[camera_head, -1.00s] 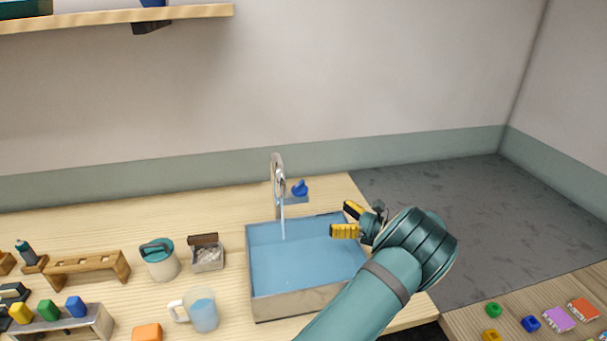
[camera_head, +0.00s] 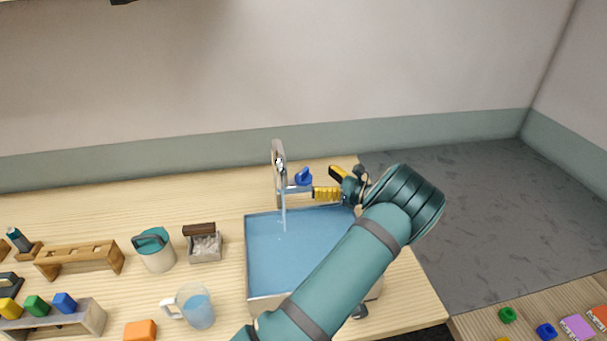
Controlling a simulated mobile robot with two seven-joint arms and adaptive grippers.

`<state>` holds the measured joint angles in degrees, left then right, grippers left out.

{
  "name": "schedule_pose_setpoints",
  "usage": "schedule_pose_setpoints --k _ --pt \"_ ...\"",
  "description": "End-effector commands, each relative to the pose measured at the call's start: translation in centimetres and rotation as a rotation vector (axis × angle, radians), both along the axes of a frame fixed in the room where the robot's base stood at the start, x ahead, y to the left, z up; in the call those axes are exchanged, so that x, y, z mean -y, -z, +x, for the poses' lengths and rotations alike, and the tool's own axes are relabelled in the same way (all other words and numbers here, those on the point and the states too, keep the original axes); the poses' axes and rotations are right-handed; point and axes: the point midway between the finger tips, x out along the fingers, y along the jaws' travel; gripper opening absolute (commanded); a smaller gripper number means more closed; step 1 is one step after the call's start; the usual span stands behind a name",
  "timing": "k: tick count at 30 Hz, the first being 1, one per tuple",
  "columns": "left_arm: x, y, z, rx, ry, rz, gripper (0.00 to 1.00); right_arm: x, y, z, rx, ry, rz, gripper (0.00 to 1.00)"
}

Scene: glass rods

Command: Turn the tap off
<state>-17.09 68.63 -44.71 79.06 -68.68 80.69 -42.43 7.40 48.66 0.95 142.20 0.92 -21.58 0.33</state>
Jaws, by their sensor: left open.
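The chrome tap (camera_head: 279,165) stands at the back edge of the sink (camera_head: 262,301), and a thin stream of water (camera_head: 284,214) runs from it into the blue water in the basin. Its blue handle (camera_head: 304,177) sits just right of the spout. My left gripper (camera_head: 328,183) has yellow fingertips and is open and empty. Its fingers point left toward the blue handle, a little to its right; I cannot tell whether they touch it. My left forearm covers the sink's right front part. My right gripper is not in view.
Left of the sink stand a small box with a brown block (camera_head: 204,243), a teal-lidded pot (camera_head: 154,250), a clear jug of water (camera_head: 195,307) and an orange block (camera_head: 140,331). A wooden rack (camera_head: 78,259) is farther left. The counter behind the sink is mostly clear.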

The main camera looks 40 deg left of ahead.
Motion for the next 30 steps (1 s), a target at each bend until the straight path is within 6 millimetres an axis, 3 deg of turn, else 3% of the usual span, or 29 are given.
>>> schedule_pose_setpoints --k 3,9,15,23,24,29,30 --pt "-2.3 0.0 -0.6 0.0 -0.003 0.0 0.88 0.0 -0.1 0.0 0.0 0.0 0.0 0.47" --pt "-5.1 0.0 -1.2 0.0 -0.002 0.0 0.88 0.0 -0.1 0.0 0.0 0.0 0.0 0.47" --pt "-6.2 0.0 -1.4 0.0 0.0 -0.001 0.88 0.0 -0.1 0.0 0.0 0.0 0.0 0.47" --pt "-6.3 0.0 -1.4 0.0 0.0 0.0 0.88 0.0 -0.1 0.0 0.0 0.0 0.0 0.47" --pt "-6.3 0.0 -1.4 0.0 0.0 0.0 0.83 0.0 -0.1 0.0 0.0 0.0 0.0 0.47" --pt "-6.3 0.0 -1.4 0.0 0.0 0.0 0.27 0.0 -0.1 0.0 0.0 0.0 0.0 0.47" --pt "-6.3 0.0 -1.4 0.0 0.0 -0.001 0.21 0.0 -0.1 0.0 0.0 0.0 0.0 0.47"
